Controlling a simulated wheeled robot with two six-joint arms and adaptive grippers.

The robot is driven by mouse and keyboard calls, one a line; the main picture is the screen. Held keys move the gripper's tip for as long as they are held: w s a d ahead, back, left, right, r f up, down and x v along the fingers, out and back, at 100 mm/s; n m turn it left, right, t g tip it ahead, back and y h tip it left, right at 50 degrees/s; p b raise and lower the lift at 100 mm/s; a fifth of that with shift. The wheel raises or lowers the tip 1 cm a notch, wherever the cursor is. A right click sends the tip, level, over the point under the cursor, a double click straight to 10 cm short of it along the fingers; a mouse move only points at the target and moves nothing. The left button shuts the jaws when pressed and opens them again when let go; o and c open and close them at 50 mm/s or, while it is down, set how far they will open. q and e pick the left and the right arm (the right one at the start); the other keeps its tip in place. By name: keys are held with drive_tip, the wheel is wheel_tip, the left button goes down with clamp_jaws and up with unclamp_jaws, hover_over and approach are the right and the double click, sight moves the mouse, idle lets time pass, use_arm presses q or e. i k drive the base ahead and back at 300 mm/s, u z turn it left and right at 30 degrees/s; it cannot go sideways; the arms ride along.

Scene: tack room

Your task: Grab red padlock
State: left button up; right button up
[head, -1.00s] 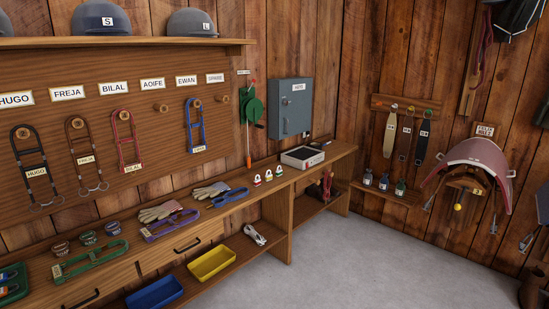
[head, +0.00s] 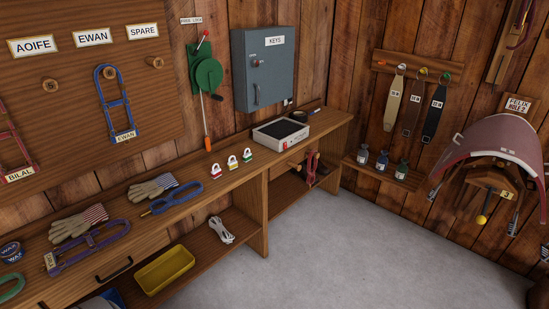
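Three small padlocks stand in a row on the wooden bench top (head: 190,203). The leftmost padlock, which looks red with a pale front, is the red padlock (head: 216,172). A yellow padlock (head: 232,163) stands to its right, and a green padlock (head: 247,156) to the right of that. They stand apart from each other near the front part of the bench. Neither of my grippers shows in the head view.
A white box with a dark top (head: 281,131) stands right of the padlocks, below a grey key cabinet (head: 263,68). A blue halter (head: 177,198) and gloves (head: 80,222) lie to the left. A yellow tray (head: 164,270) is on the lower shelf. The grey floor (head: 350,240) is clear.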

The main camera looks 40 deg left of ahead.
sight(215, 173)
drive_tip(key=z, duration=0.15)
drive_tip(key=i, duration=1.45)
drive_tip(key=u, duration=0.5)
drive_tip(key=i, duration=0.9)
drive_tip(key=u, duration=1.3)
drive_tip(key=i, duration=0.7)
drive_tip(key=u, duration=0.55)
